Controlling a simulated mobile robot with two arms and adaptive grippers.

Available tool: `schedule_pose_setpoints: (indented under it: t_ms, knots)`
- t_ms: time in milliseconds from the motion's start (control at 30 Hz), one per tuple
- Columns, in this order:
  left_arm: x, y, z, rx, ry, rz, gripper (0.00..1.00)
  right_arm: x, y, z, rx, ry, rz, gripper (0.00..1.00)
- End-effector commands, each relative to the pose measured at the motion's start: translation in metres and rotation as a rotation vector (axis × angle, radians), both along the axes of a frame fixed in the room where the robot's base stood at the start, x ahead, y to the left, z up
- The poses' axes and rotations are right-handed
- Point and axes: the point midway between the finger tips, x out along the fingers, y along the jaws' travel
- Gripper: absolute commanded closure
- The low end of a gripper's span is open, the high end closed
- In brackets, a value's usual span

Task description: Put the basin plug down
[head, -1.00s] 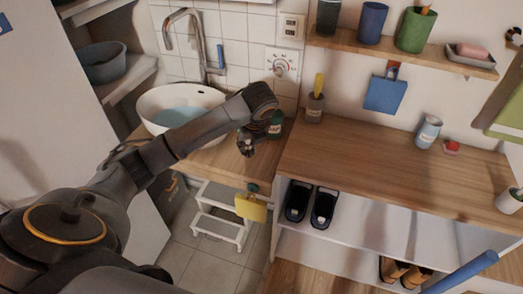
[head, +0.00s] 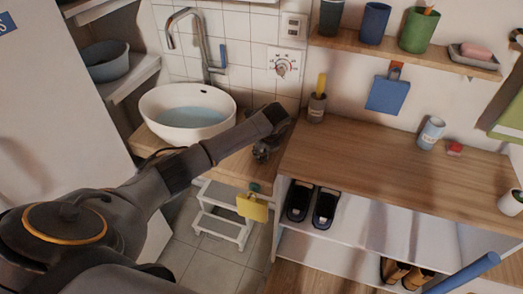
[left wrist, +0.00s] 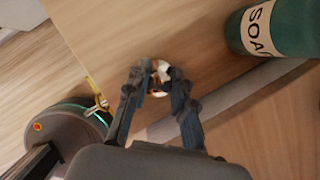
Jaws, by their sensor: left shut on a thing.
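My left gripper (head: 262,152) is over the wooden basin counter (head: 236,168), right of the white basin (head: 188,132). In the left wrist view the gripper (left wrist: 160,85) points down at the wood. Its fingertips are shut on a small pale and coppery thing, which looks like the basin plug (left wrist: 160,67). The fingers hide most of it, and I cannot tell whether it touches the counter. The basin holds bluish water and stands under a tall tap (head: 200,42). My right gripper is not in view.
A green soap bottle (left wrist: 270,28) is close to the right of the gripper in the left wrist view. A higher wooden cabinet top (head: 380,165) adjoins the counter, with a cup holding a yellow handle (head: 317,105) at its corner. A white step stool (head: 222,215) stands below.

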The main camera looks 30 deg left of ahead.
Motion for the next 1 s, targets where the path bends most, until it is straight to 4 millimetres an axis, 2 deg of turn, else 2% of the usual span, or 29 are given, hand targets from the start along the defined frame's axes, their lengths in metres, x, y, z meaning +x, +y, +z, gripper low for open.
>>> schedule_pose_setpoints:
  t_ms: [200, 233, 333, 700, 867, 1000]
  knots:
    - [0.000, 0.000, -0.003, 0.000, 0.000, 0.000, 1.00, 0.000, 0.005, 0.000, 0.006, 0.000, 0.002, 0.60]
    - [0.000, 0.000, -0.003, 0.000, 0.000, 0.000, 0.72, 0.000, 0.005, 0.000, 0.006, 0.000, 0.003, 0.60]
    - [0.000, 0.000, -0.003, 0.000, 0.000, 0.000, 0.54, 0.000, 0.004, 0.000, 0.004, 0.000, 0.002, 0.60]
    - [0.000, 0.000, 0.002, 0.000, 0.000, 0.001, 0.54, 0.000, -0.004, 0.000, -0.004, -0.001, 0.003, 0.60]
    - [-0.004, -0.007, 0.024, 0.000, -0.004, 0.000, 0.54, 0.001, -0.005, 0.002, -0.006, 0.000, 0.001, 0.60]
    - [-0.010, -0.018, 0.052, -0.001, -0.004, -0.002, 0.54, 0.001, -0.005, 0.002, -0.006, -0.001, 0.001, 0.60]
